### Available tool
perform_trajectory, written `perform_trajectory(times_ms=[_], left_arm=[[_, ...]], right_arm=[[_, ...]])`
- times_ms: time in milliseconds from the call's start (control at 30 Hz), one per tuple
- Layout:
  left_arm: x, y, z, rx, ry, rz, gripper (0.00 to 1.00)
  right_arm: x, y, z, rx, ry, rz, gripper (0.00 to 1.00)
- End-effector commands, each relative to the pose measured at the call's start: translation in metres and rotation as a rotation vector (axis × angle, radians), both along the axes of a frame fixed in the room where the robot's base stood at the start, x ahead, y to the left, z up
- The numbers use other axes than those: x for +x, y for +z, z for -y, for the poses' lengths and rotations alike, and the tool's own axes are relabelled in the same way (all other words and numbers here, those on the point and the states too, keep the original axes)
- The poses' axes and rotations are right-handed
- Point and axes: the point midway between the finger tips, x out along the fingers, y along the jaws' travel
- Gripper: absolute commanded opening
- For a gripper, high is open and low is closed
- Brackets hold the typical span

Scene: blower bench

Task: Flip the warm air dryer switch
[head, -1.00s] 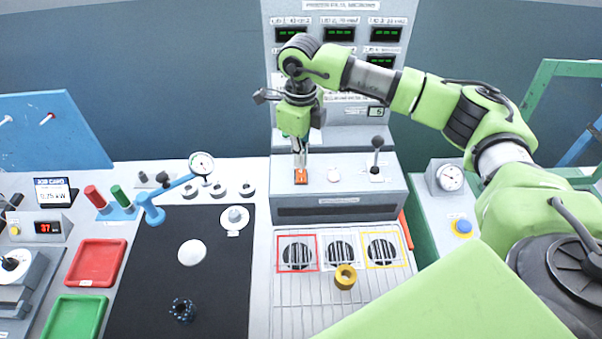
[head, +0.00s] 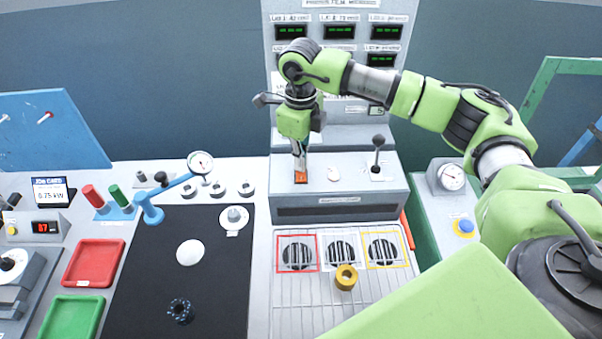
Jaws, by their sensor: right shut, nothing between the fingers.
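The dryer switch (head: 301,178) is a small orange-red rocker on the sloped top of the grey blower housing (head: 345,207). My right gripper (head: 300,167) points down at it with its fingers shut and empty. The fingertips are at the switch and hide part of its far side; I cannot tell whether they touch it. Beside the switch are a white round knob (head: 334,174) and a lever with a black ball (head: 378,143). My left gripper is not in view.
A grille with three round vents (head: 340,254) lies in front of the housing, with a brass ring (head: 346,277) on it. A black mat (head: 222,275) with a white disc and a dark toothed part lies left. Red (head: 95,262) and green (head: 73,317) trays are farther left.

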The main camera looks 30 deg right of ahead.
Motion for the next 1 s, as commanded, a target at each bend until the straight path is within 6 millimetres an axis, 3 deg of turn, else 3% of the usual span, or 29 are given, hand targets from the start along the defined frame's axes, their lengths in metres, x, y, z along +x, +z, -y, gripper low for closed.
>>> perform_trajectory(times_ms=[567, 1000], left_arm=[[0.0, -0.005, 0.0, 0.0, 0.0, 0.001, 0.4], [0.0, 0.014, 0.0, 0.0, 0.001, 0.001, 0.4]], right_arm=[[0.0, -0.006, 0.0, 0.0, 0.0, 0.0, 0.0], [0.0, 0.026, 0.0, 0.0, 0.0, 0.001, 0.0]])
